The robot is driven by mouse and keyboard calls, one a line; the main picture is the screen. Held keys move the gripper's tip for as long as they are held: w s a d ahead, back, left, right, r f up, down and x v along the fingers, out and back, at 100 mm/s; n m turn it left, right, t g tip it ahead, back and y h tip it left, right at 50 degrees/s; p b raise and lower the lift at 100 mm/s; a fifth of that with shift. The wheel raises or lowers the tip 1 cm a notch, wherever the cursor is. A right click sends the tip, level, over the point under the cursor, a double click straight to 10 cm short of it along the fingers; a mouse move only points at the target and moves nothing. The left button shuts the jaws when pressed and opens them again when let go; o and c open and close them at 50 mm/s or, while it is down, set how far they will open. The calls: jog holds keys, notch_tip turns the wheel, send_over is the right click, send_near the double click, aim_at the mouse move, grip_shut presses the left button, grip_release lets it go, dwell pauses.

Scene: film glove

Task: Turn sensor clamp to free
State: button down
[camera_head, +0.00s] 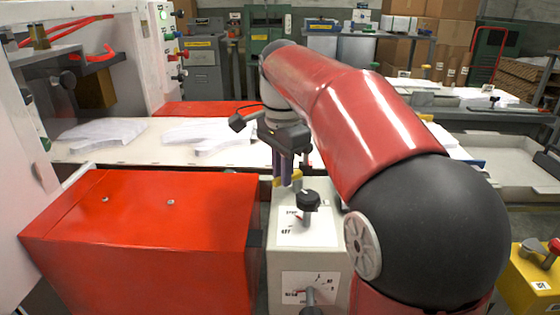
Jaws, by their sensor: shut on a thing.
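A pale control box (284,256) stands right of the red cover. On its top, a black knob (308,201) sits beside small printed labels too small to read surely. A second dark lever (310,294) is on its front, by another label. My gripper (287,181) points down at the back of the box, its fingers closed around a small part beside a yellow piece (280,181). This held part looks to be the sensor clamp; it is mostly hidden by the fingers, and its turn position cannot be read. The black knob is just in front of the fingers, apart from them.
A large red cover (145,230) fills the left front. Behind it, a pale bed (110,152) holds white glove-shaped film pieces (205,134). A white machine frame (25,150) stands at far left. A yellow box (530,280) with knobs is at right.

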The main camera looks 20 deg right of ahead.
aim_at(299, 174)
jog(key=n, duration=0.2)
jog(key=s+n, duration=0.1)
jog(key=d+n, duration=0.1)
jog(key=n, duration=0.1)
jog(key=shift+s+d+n+p, duration=0.1)
jog(key=shift+s+n+p, duration=0.2)
jog(key=shift+s, duration=0.05)
jog(key=n, duration=0.1)
jog(key=d+n, duration=0.1)
jog(key=n, duration=0.2)
jog(key=shift+s+d+n, duration=0.2)
jog(key=shift+s+n, duration=0.2)
jog(key=c, duration=1.4)
grip_release()
notch_tip(299, 174, up, 8)
jog(key=shift+f, duration=0.1)
